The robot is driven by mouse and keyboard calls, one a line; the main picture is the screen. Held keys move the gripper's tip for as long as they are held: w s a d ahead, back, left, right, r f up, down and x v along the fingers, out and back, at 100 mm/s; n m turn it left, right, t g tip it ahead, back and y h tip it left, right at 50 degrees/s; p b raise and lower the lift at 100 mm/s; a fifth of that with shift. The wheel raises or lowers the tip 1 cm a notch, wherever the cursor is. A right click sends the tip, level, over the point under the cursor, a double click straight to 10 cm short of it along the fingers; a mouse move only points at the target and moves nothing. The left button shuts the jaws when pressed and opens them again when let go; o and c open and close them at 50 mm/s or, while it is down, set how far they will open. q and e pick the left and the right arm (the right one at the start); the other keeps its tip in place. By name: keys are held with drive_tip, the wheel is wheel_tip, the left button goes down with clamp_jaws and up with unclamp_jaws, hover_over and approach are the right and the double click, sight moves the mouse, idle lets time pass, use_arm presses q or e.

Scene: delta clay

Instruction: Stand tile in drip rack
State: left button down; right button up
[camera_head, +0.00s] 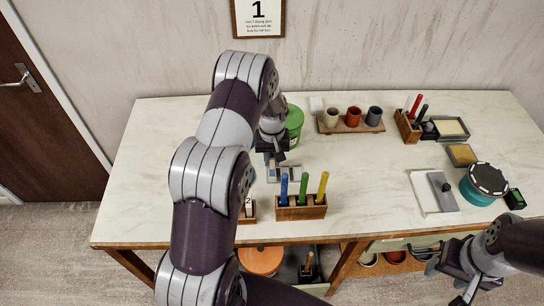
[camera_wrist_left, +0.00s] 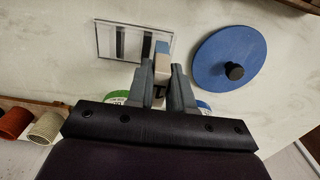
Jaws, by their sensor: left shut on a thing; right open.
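My left gripper (camera_head: 274,158) points down over the middle of the table. In the left wrist view the fingers (camera_wrist_left: 165,82) are shut on a small, pale beige piece (camera_wrist_left: 162,66) with a blue-grey end, seen nearly edge-on; it may be the tile. Beside it lies a pale rectangular frame (camera_wrist_left: 104,42) with dark and light bands, perhaps the drip rack. It shows in the head view as a grey-white shape (camera_head: 290,174) just below the left gripper, partly hidden. My right gripper (camera_head: 462,284) is open and empty at the lower right, off the table's front edge.
A wooden holder (camera_head: 301,213) with blue, green and yellow sticks stands in front of the left gripper. A green container (camera_head: 294,118) is behind it. Cups on a board (camera_head: 350,127) stand at the back. A blue disc (camera_wrist_left: 226,60) with a black knob lies nearby.

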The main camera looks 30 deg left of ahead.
use_arm(q)
drive_tip(key=shift+f+b, duration=0.6)
drive_tip(key=shift+f, duration=0.45)
drive_tip(key=c, duration=0.9)
unclamp_jaws()
wheel_tip(320, 180, up, 7)
drive_tip(key=p, duration=0.5)
